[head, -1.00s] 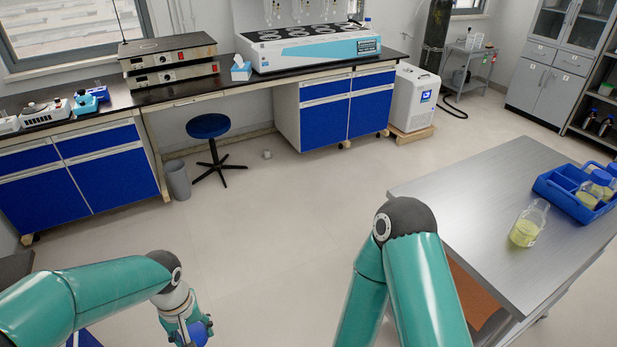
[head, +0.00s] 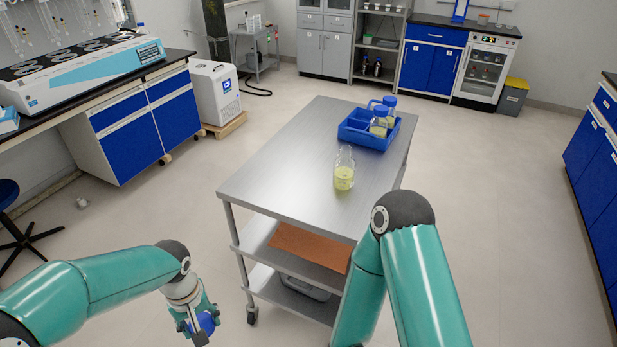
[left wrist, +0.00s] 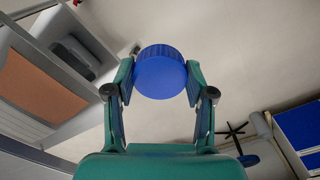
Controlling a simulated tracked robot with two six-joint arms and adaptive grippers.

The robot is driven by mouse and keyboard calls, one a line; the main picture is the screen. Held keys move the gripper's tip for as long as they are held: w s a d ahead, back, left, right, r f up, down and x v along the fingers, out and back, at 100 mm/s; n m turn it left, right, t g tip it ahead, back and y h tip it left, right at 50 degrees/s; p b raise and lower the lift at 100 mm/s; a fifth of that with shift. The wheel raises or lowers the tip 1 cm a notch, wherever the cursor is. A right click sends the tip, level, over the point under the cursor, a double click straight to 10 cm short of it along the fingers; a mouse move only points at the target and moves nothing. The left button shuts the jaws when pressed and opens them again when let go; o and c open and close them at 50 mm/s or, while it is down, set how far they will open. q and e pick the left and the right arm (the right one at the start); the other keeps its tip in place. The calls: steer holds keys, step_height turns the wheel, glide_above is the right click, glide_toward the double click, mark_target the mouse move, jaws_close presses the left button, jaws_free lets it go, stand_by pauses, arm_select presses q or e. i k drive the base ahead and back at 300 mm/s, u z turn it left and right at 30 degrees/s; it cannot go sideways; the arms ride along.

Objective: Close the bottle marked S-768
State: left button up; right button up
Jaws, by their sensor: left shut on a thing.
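My left gripper (head: 198,328) is low at the left of the head view, shut on a blue screw cap. In the left wrist view the round blue cap (left wrist: 160,72) sits between the two fingertips. A clear bottle (head: 344,170) with pale yellow liquid and no cap stands upright on the steel cart. Its label is too small to read. The left gripper is apart from it, to the left of the cart and nearer to me. My right arm is in view, but its gripper is not.
The steel cart (head: 285,165) has lower shelves with an orange-brown sheet (head: 308,246). A blue tray (head: 357,137) on it holds blue-capped bottles (head: 379,122). Lab benches line the left and right. The floor around the cart is clear.

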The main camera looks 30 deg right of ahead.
mark_target(344, 166)
steer(key=u, duration=0.5)
steer(key=i, duration=0.15)
steer(key=z, duration=1.5)
